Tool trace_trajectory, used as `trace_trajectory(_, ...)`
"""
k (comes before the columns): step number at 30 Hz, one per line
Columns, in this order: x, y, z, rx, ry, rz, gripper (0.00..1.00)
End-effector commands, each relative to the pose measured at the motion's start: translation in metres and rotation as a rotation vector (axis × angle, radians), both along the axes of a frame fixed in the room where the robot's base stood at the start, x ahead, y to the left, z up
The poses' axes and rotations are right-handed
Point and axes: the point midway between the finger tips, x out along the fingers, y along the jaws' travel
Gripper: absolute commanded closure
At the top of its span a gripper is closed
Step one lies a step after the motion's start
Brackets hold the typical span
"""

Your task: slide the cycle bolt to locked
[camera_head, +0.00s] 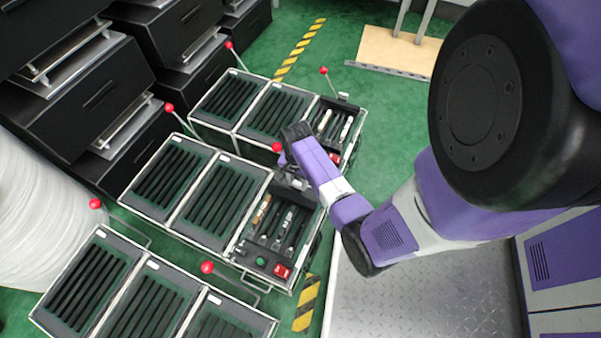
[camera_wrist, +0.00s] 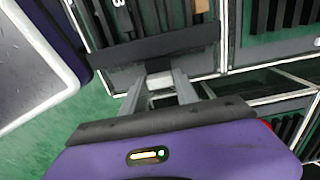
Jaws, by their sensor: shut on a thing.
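The middle fixture (camera_head: 232,235) is a dark-framed unit with slatted panels and a control panel at its right end. My gripper (camera_head: 290,180) is at the far edge of that control panel, and my arm partly covers it. In the wrist view the two grey fingers of my gripper (camera_wrist: 160,90) are closed around a small pale piece (camera_wrist: 160,79) at the edge of a dark panel (camera_wrist: 155,47). This piece appears to be the bolt's handle, but its label cannot be read. In the head view it is hidden by my gripper and wrist.
The control panel also carries several slotted levers (camera_head: 284,226), a green button (camera_head: 260,261) and a red switch (camera_head: 281,271). Similar fixtures stand behind (camera_head: 235,98) and in front (camera_head: 150,300). Red-knobbed levers (camera_head: 169,107) stick up around them. Green floor (camera_head: 385,135) is open at right.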

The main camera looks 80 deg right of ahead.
Motion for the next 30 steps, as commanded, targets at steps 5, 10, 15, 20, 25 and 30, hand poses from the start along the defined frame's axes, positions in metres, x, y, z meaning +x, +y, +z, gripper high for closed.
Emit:
trace_trajectory(5,0.006,0.022,0.004,0.004,-0.001,0.005,1.00)
trace_trajectory(10,0.007,0.027,0.001,0.002,-0.003,0.003,1.00)
trace_trajectory(15,0.007,0.028,0.000,0.004,-0.003,0.003,1.00)
trace_trajectory(20,0.007,0.029,0.000,0.006,-0.002,0.004,0.50)
trace_trajectory(25,0.007,0.028,0.000,0.004,-0.002,0.003,0.42)
trace_trajectory(30,0.007,0.027,0.001,0.003,-0.002,0.002,0.42)
